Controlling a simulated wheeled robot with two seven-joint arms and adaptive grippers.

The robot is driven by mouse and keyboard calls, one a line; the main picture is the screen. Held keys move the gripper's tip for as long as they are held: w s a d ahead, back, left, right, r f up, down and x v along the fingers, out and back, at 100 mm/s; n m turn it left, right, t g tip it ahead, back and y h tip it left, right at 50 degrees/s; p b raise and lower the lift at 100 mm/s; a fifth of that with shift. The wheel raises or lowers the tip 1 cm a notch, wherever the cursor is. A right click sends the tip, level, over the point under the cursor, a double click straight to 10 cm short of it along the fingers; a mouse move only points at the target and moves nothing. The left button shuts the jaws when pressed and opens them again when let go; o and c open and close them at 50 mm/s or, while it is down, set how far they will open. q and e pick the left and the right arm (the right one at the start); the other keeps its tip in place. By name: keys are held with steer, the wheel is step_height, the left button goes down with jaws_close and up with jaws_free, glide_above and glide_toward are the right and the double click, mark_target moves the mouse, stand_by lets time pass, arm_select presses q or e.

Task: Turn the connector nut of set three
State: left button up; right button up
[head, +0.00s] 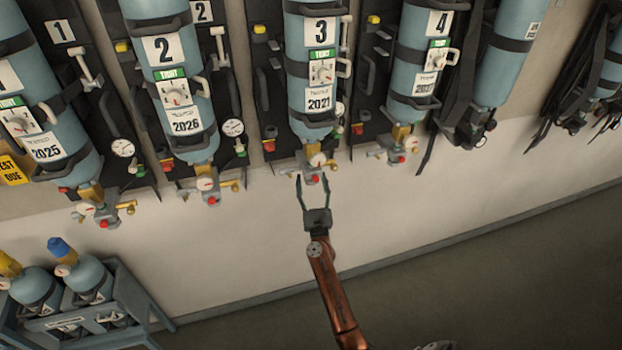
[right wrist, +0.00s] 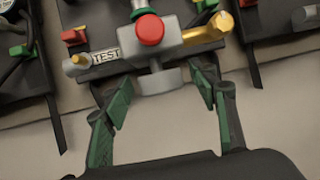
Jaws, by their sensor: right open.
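Set three is a blue cylinder (head: 311,112) hung upside down on a dark backplate, with a "3" label and a "2021" label. At its lower end is a valve block with a red knob (right wrist: 150,29) and a brass side fitting (right wrist: 222,20). A grey rounded piece (right wrist: 160,81), apparently the connector nut, projects below the block. My right gripper (head: 312,180) is open just below the valve. In the right wrist view its green-padded fingers (right wrist: 163,95) stand apart to either side of the grey piece, with gaps on both sides. My left gripper is not in view.
Set two (head: 180,85) hangs to the left and set four (head: 418,60) to the right, each with a similar valve. A rack (head: 128,290) with small cylinders stands at the lower left. The wall below the sets is clear.

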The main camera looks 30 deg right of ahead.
steer(key=shift+w+d+r, duration=0.15)
steer(key=shift+w, duration=0.25)
steer(key=shift+c, duration=0.3)
steer(key=c, duration=1.1)
